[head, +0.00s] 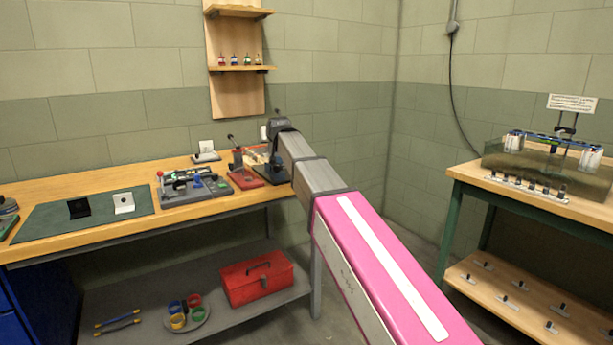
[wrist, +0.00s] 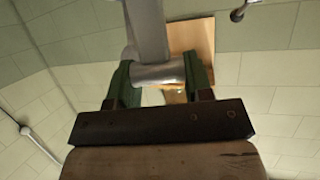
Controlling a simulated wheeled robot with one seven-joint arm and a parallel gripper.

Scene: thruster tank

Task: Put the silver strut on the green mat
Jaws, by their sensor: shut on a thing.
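In the wrist view my gripper (wrist: 160,85) has green fingers shut on a silver strut (wrist: 150,38). The strut shows as a grey bar running up the picture and a shiny rounded piece between the fingers. In the head view the far end of my arm is over the back right of the workbench, and the fingers and strut cannot be made out. The green mat (head: 50,219) lies flat on the left part of the bench, well to the left of my arm's end. A black square piece and a white one lie on it.
The wooden workbench (head: 230,210) holds a grey fixture (head: 190,187) and a red stand (head: 240,172) between mat and arm. A wall shelf (head: 240,68) rises behind. A red toolbox (head: 255,278) is below. Another table with a tank (head: 545,163) stands right.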

